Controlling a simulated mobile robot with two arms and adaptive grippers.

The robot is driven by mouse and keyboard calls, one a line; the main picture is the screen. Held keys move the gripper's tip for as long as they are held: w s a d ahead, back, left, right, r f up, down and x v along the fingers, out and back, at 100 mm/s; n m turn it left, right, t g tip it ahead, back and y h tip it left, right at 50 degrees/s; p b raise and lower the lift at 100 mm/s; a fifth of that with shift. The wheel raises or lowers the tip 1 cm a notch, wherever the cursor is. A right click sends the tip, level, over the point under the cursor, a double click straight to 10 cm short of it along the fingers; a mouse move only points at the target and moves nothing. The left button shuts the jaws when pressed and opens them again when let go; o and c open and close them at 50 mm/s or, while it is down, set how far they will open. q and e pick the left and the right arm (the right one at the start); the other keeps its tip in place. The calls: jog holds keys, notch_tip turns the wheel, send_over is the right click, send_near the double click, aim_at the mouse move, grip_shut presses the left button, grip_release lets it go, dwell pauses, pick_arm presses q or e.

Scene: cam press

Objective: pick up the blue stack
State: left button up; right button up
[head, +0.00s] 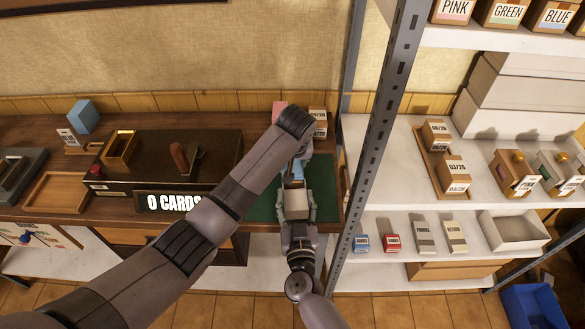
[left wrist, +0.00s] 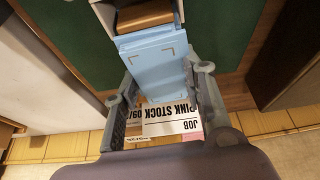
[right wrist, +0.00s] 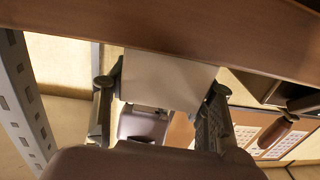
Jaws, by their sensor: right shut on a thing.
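A light blue stack with corner marks lies between the fingers of my left gripper (left wrist: 160,88) in the left wrist view (left wrist: 158,62). In the head view it shows small over the green mat (head: 298,170), partly hidden by my left arm. That gripper is open around the stack; I cannot tell whether a finger touches it. My right gripper (head: 297,192) is shut on a pale box-like piece (right wrist: 168,80) at the counter's front edge. In the left wrist view this pale piece (left wrist: 105,14), with a brown part, adjoins the stack.
A job card (left wrist: 172,122) reading PINK STOCK lies beyond the left fingers. The dark press (head: 160,150) with a 0 CARDS sign stands left of the mat (head: 262,207). Another blue block (head: 83,116) stands far left. A metal shelf post (head: 375,130) rises close on the right.

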pick_arm(q)
jog(key=c, duration=0.7)
pick_arm(e)
jog(key=shift+f, duration=0.1)
pick_arm(q)
jog(key=shift+r, duration=0.1)
notch_tip(320, 180, up, 10)
jog(key=shift+f, duration=0.1)
pick_arm(e)
jog(key=o, duration=1.2)
jog(key=shift+c, duration=0.2)
